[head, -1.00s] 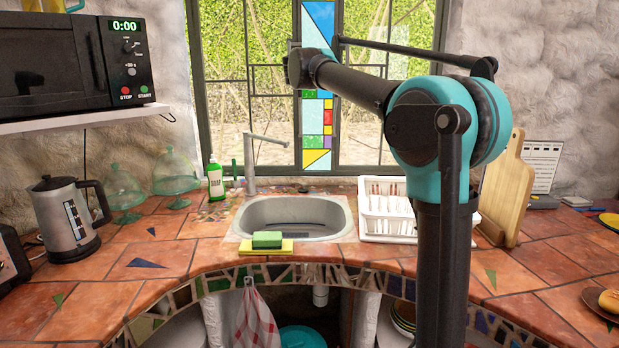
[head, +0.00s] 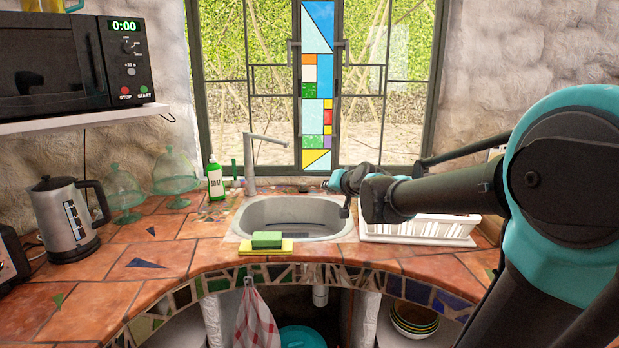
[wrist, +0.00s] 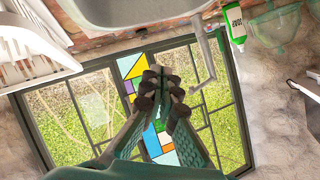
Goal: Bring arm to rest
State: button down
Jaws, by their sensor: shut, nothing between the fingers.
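My arm (head: 450,192) reaches in from the right in the head view, with its teal and black joint large at the right edge. Its far end lies over the right side of the sink, in front of the window. My gripper (wrist: 160,84) shows in the wrist view with its dark fingertips together and nothing between them. In the head view the gripper is mostly hidden or too small to make out.
The sink (head: 240,222) is set in the tiled counter, with a tap (head: 249,165) behind it. A sponge (head: 267,239) lies at its front edge. A white dish rack (head: 420,230) stands behind my arm. A kettle (head: 68,220) stands left.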

jog(key=s+d+f+g+h, duration=0.1)
jog(key=s+d+f, duration=0.3)
jog(key=s+f, duration=0.5)
jog(key=s+d+f+n+g+h, duration=0.1)
jog(key=s+d+f+g, duration=0.3)
jog(key=s+f, duration=0.5)
jog(key=s+d+f+g+h, duration=0.3)
jog(key=s+d+f, duration=0.2)
jog(key=s+f, duration=0.3)
jog(key=s, duration=0.3)
jog(key=shift+d+f+n, duration=0.25)
jog(key=shift+f+n, duration=0.15)
